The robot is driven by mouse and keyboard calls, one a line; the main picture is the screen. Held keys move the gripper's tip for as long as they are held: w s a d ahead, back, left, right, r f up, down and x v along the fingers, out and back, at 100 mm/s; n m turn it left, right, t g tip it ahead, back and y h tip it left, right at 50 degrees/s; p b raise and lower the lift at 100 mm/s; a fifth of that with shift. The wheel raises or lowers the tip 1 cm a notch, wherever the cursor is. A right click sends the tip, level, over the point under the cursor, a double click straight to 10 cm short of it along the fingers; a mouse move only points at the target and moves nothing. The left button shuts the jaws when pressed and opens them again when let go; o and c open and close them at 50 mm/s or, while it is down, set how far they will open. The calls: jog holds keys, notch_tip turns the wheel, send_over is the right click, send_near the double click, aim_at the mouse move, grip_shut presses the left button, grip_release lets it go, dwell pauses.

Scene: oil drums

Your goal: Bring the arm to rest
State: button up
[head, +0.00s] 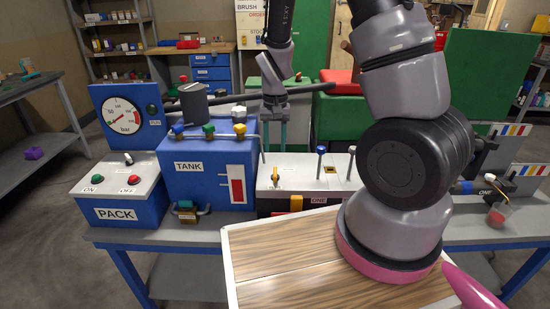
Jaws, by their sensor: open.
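My arm (405,160) rises at the right from a wood-topped board (270,255), leaves the top of the view, and comes back down in the middle. My gripper (275,145) hangs there, pointing down, with two teal fingers apart and nothing seen between them. It shows just behind the white-topped unit (308,172) and right of the blue TANK box (205,180). How high the fingertips are above the bench, and any contact, I cannot tell.
The blue PACK box (120,200) with a pressure gauge (125,115) stands left on the bench (190,240). A dark bar crosses near my gripper. A red-topped green cabinet (340,110) stands behind. Floor is clear at lower left.

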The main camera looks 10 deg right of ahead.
jog(key=shift+r, duration=0.95)
jog(key=s+d+r+t+y, duration=0.1)
jog(key=s+d+r+t, duration=0.1)
jog(key=r, duration=0.7)
jog(key=s+d+r+t+y, duration=0.1)
jog(key=r, duration=0.8)
jog(key=s+d+r+m+t, duration=0.1)
jog(key=s+d+r+t, duration=0.2)
jog(key=s+r, duration=0.8)
notch_tip(320, 180, up, 2)
jog(key=shift+s+d+r+t, duration=0.1)
jog(key=shift+s+d+t, duration=0.2)
jog(key=shift+t, duration=0.3)
